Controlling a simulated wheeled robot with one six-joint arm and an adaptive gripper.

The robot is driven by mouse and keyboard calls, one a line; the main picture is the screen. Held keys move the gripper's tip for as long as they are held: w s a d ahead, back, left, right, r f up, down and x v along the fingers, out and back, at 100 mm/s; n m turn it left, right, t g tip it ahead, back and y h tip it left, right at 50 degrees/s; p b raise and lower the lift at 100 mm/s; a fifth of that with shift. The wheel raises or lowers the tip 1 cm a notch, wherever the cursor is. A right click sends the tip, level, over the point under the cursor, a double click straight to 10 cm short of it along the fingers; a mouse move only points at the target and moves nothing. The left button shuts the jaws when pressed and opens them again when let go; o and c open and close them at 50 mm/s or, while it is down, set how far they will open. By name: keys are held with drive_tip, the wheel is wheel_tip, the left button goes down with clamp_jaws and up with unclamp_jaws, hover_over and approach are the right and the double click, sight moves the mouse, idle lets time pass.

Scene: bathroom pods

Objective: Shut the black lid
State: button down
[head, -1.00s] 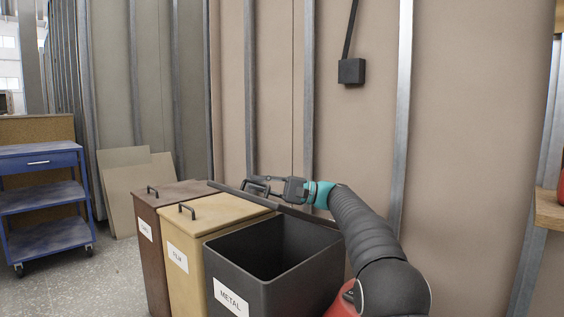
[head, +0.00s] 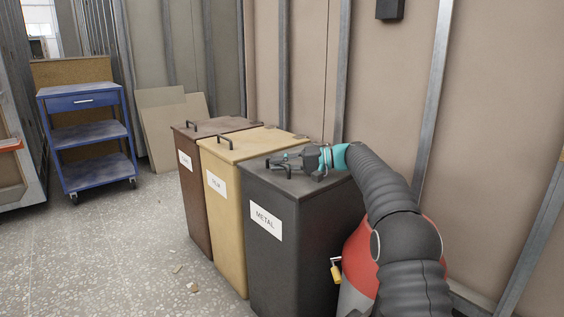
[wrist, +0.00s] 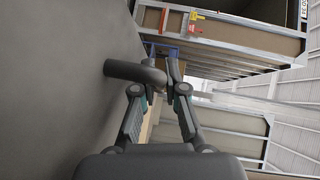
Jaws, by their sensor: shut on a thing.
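The black lid (head: 285,184) lies flat over the top of the black bin labelled METAL (head: 300,245). No gap shows between lid and rim in the head view, and the bin's inside is hidden. The lid's dark bar handle (head: 280,167) is near its front edge. My gripper (head: 282,161) is at the lid top, shut on the handle. In the wrist view the handle (wrist: 130,71) passes to the fingertips of my gripper (wrist: 162,72), and the lid's grey surface (wrist: 60,70) fills the left side.
A yellow bin (head: 225,225) and a brown bin (head: 192,205) with closed lids stand to the left. A blue cart (head: 90,140) and leaning boards (head: 165,130) are farther back. A panelled wall (head: 300,70) is behind the bins. The floor (head: 130,250) at front left is mostly clear.

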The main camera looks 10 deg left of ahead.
drive_tip(key=shift+a+f, duration=0.15)
drive_tip(key=shift+f, duration=0.2)
drive_tip(key=c, duration=1.5)
unclamp_jaws()
drive_tip(key=shift+a+f, duration=0.1)
drive_tip(key=shift+a, duration=0.05)
drive_tip(key=shift+d, duration=0.2)
drive_tip(key=shift+d, duration=0.25)
drive_tip(key=d, duration=0.3)
drive_tip(key=d+r, duration=0.1)
drive_tip(key=d, duration=0.3)
drive_tip(key=d+r, duration=0.1)
drive_tip(key=d, duration=0.3)
drive_tip(key=shift+w+d, duration=0.1)
drive_tip(key=shift+w, duration=0.2)
drive_tip(key=shift+r, duration=0.1)
